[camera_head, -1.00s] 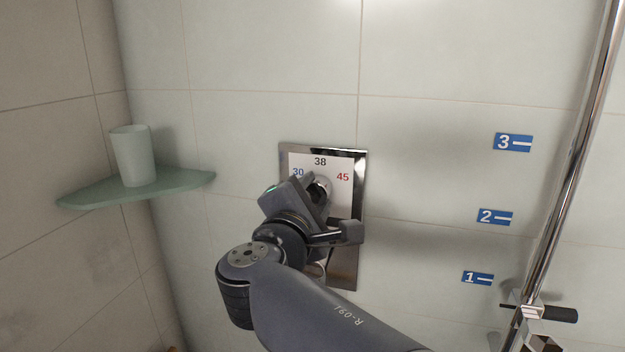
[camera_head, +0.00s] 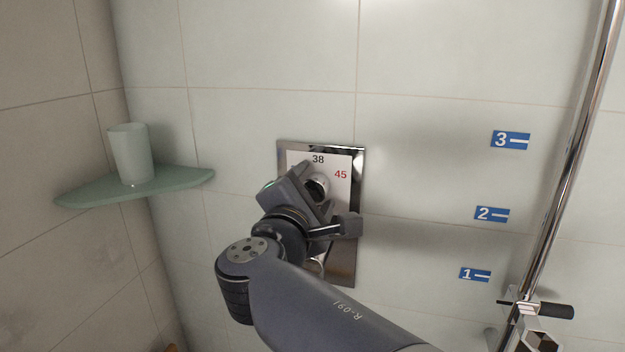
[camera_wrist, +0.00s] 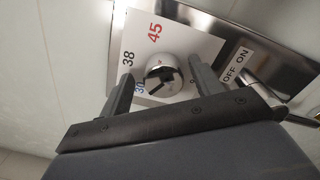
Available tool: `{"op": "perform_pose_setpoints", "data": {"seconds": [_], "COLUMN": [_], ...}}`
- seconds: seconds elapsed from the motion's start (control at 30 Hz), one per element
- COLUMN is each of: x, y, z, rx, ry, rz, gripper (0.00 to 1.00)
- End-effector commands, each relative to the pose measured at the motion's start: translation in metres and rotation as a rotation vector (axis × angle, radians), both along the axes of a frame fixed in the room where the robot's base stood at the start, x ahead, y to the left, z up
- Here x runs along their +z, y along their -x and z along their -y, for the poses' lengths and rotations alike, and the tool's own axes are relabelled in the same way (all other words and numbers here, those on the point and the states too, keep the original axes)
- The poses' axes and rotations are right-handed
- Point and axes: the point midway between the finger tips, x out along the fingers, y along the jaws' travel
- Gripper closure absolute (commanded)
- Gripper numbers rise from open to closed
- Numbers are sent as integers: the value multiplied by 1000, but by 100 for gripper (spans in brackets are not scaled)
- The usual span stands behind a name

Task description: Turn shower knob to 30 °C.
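The round chrome shower knob (camera_head: 318,187) sits on a white dial plate (camera_head: 338,192) inside a chrome wall panel. In the wrist view the knob (camera_wrist: 163,75) has a dark mark on its face, angled toward the lower left, on the side of the blue 30. The black 38 and red 45 are also readable there. My gripper (camera_wrist: 160,69) is open, with one finger on each side of the knob and gaps showing; I cannot tell whether either finger touches it. In the head view my gripper covers the 30 and part of the knob.
A lever (camera_wrist: 262,92) with an ON/OFF label (camera_wrist: 238,64) is on the same panel beside my right finger. A corner shelf (camera_head: 165,181) holds a cup (camera_head: 131,153) at left. A chrome rail (camera_head: 570,165) and blue number labels are at right.

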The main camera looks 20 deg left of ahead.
Motion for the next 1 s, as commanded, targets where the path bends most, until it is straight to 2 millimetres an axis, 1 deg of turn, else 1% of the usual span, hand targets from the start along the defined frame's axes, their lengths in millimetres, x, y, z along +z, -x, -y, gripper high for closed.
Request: {"op": "perform_pose_setpoints", "data": {"seconds": [0.13, 0.23, 0.37, 0.5, 0.6, 0.7, 0.83, 1.0], "x": [-1, -2, -3, -2, -2, -2, -1, -1], "y": [2, 9, 31, 59, 77, 91, 102, 107], "z": [0, 0, 2, 6, 8, 10, 12, 13], "rx": [1, 2, 6, 7, 6, 5, 3, 0], "ry": [1, 1, -1, -1, 0, -1, -1, 0], "rz": [-2, -2, -2, -1, 0, -1, -2, -1], "gripper": [39, 39, 39, 39, 39, 39, 39, 39]}}
